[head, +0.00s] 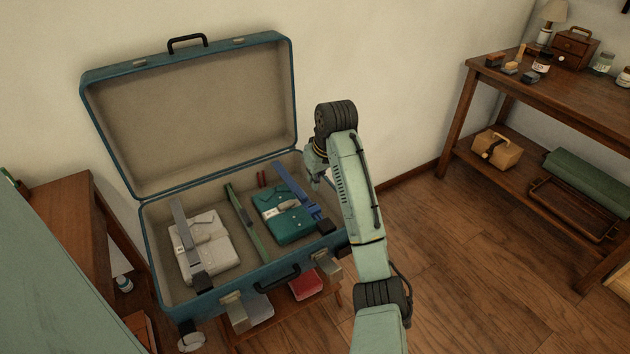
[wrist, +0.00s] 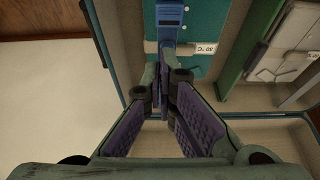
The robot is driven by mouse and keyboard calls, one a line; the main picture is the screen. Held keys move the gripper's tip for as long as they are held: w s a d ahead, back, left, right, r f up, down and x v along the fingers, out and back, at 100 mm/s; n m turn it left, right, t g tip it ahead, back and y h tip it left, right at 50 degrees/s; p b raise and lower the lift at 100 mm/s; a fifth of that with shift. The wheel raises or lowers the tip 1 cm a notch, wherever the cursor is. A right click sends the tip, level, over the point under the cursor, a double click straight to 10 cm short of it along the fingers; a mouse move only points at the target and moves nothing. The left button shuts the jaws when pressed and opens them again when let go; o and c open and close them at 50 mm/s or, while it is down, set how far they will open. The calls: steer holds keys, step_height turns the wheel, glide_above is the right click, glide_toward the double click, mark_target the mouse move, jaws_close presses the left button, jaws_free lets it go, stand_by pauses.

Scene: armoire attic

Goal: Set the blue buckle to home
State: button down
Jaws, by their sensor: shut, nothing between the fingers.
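The blue buckle (head: 311,209) sits on a blue strap (head: 292,182) that runs over a folded teal garment (head: 280,222) in the right part of the open suitcase. In the wrist view the blue buckle (wrist: 170,14) is at the top, just beyond my fingertips, above the teal garment (wrist: 203,68) with its white "30 °C" label. My gripper (wrist: 164,70) is shut and empty, with its fingertips close to the blue strap; I cannot tell whether they touch it. In the head view my gripper (head: 317,168) is partly hidden by my arm.
The teal suitcase (head: 146,235) has its lid up against the wall.

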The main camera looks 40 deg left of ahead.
mark_target(308, 200)
steer(key=p+x, duration=0.1)
steer(key=x, duration=0.7)
steer(key=shift+f, duration=0.1)
steer(key=shift+d, duration=0.1)
